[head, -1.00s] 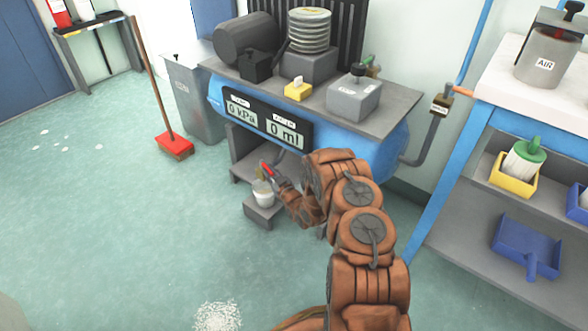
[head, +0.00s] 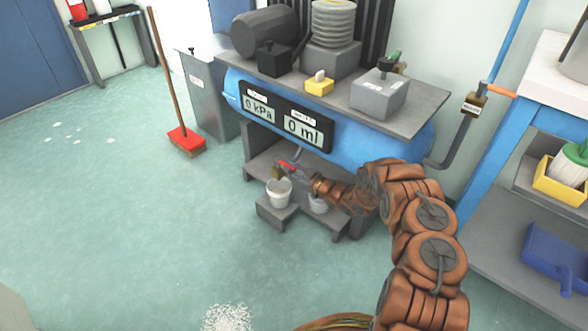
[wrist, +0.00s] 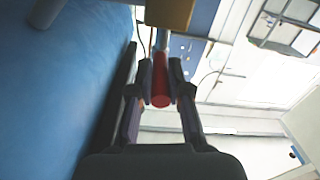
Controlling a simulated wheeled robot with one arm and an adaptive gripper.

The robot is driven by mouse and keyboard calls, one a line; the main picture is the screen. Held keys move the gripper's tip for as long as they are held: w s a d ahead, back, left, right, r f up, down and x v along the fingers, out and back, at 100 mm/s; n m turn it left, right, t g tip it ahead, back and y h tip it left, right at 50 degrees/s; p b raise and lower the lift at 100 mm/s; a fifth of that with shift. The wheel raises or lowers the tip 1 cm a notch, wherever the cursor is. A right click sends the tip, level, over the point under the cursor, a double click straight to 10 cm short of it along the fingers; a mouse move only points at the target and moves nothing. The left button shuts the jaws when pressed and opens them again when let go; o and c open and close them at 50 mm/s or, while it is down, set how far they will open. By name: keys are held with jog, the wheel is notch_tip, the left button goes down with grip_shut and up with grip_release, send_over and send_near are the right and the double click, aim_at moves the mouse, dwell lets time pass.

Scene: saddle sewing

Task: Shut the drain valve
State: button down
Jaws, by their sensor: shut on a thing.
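The drain valve's red handle (head: 287,165) shows under the blue tank in the head view. In the wrist view, the red handle (wrist: 160,88) runs between my two dark fingers, below a brass-coloured block (wrist: 168,12). My gripper (wrist: 161,76) is shut on this handle. In the head view my gripper is small and partly lost against the dark stand. I cannot tell the valve's exact setting.
A white cup (head: 279,192) stands on a grey step (head: 268,214) below the valve. The blue tank (head: 360,142) carries displays reading 0 kPa and 0 ml. Open floor lies to the left.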

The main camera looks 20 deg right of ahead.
jog(key=shift+w+a+r, duration=0.1)
jog(key=shift+r, duration=0.1)
jog(key=c, duration=1.1)
grip_release()
jog(key=shift+f, duration=0.1)
jog(key=v, duration=1.2)
